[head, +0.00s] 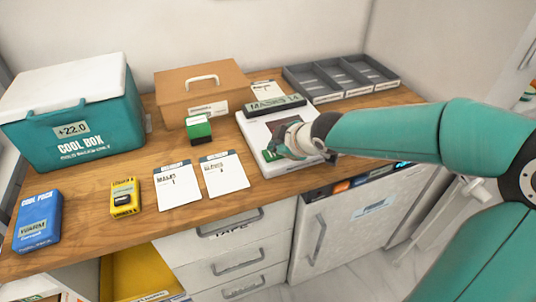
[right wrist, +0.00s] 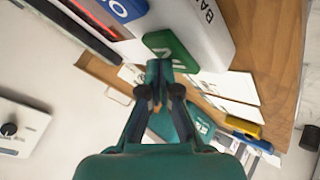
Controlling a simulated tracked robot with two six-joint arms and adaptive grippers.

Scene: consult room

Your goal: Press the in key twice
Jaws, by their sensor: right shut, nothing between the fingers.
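A white keypad device (head: 252,130) with a dark display (head: 274,104) reading "MASKS 14" stands on the wooden counter. A green key (head: 270,155) shows at its front left; its label is mostly hidden. In the right wrist view the green key (right wrist: 172,50) lies just beyond my fingertips, beside a blue key (right wrist: 122,8). My right gripper (head: 284,150) is shut and empty, low over the device's front. It also shows in the right wrist view (right wrist: 160,72); I cannot tell whether the tips touch the green key. My left gripper is not in view.
Left of the device are two white cards (head: 224,174), a green box (head: 199,129), a brown case (head: 203,88) and a teal cool box (head: 75,130). A yellow box (head: 125,197) and blue cool pack (head: 38,220) lie further left. A grey divided tray (head: 341,77) stands behind.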

